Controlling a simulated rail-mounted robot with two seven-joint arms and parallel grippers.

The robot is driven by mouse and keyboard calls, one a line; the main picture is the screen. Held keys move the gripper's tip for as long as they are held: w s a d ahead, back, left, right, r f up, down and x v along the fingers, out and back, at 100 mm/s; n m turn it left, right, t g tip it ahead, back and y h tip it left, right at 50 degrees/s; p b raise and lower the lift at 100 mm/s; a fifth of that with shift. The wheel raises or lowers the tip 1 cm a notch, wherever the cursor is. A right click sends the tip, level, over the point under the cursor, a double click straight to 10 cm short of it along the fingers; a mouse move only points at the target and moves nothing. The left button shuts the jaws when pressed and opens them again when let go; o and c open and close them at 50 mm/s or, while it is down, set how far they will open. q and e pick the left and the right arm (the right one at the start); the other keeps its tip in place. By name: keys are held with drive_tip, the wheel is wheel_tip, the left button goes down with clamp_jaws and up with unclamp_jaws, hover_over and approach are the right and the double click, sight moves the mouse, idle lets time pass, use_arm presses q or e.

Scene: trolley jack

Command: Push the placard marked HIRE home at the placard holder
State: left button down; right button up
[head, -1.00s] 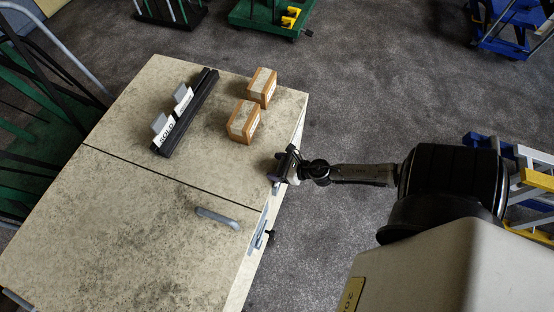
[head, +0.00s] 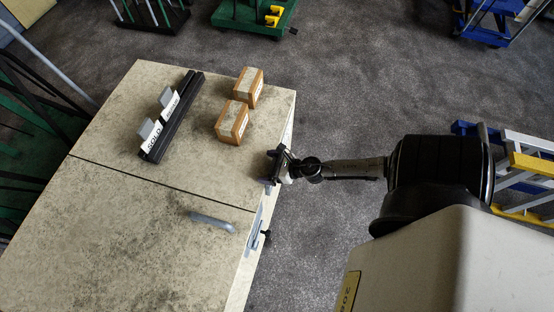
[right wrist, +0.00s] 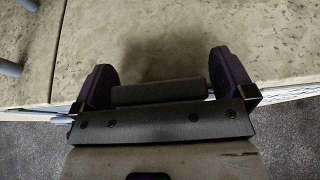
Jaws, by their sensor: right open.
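The placard holder (head: 180,118) is a long black rail with slots on the pale table top. Two white placards with grey tabs stand in it, leaning. The nearer one reads SOLD (head: 153,138). The lettering on the farther placard (head: 171,103) is too small to read, so I cannot tell whether it says HIRE. My right gripper (head: 277,166) is at the table's right edge, to the right of the holder and apart from it. In the right wrist view its two dark fingers (right wrist: 163,82) are spread with nothing between them. My left gripper is not in view.
Two wooden blocks with pale faces, a nearer one (head: 231,122) and a farther one (head: 248,87), stand between the holder and my right gripper. A grey handle (head: 212,222) lies on the near part of the table (head: 110,235). Trolleys stand on the floor around.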

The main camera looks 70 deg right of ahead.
drive_tip(key=shift+s, duration=0.1)
drive_tip(key=shift+s+r, duration=0.1)
drive_tip(key=shift+s, duration=0.05)
drive_tip(key=b+v, duration=0.1)
drive_tip(key=v, duration=1.2)
drive_tip(key=shift+b, duration=0.4)
drive_tip(key=shift+s+d+r, duration=0.1)
drive_tip(key=shift+s+d, duration=0.05)
